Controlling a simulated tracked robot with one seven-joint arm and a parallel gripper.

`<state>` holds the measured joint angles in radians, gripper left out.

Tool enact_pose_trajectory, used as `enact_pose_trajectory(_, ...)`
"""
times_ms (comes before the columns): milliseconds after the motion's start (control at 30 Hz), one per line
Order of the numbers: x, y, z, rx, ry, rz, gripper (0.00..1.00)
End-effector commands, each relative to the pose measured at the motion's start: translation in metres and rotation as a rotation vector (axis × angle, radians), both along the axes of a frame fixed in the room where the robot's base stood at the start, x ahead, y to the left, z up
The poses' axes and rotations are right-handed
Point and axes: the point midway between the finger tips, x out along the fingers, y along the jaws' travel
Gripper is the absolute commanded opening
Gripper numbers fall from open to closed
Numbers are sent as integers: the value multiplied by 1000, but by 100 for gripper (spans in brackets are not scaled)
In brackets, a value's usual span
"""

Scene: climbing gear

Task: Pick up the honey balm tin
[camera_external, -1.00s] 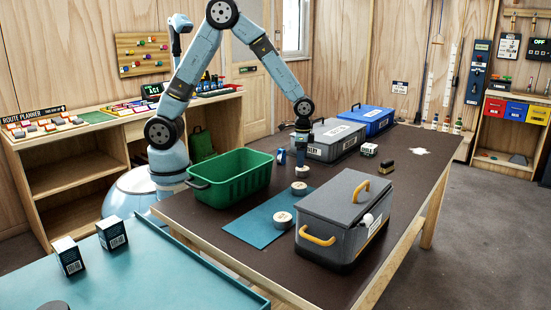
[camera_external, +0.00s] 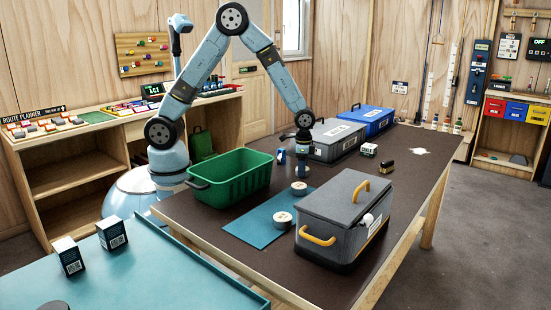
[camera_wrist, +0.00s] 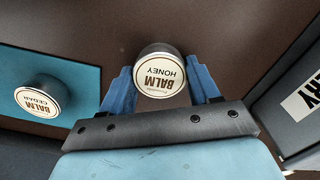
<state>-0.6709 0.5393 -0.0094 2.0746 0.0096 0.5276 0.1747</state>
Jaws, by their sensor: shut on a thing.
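The honey balm tin (camera_wrist: 160,74) is a round silver tin with a cream lid reading "BALM HONEY". In the wrist view it sits between the two blue fingers of my gripper (camera_wrist: 162,88), which is shut on it. In the external view my gripper (camera_external: 302,162) points straight down over the brown table, and the tin is small and mostly hidden at its fingertips. I cannot tell whether the tin touches the table. A similar cedar balm tin (camera_wrist: 40,97) sits on the blue mat (camera_wrist: 82,72), to the left in the wrist view.
Another round tin (camera_external: 282,220) sits on the mat. A green crate (camera_external: 232,178) stands to the left, a grey toolbox (camera_external: 322,238) in front and a grey case (camera_external: 335,140) behind.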

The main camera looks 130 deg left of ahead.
Motion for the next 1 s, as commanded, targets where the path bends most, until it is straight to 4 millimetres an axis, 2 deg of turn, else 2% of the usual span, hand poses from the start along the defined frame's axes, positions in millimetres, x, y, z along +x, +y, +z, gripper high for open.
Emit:
enact_pose_trajectory(33,0,0,0,0,0,0,48)
enact_pose_trajectory(233,0,0,0,0,0,0,29)
enact_pose_trajectory(567,0,0,5,0,-1,0,29)
enact_pose_trajectory(767,1,0,33,3,-3,0,29)
enact_pose_trajectory(1000,-28,-16,71,3,-3,-1,29)
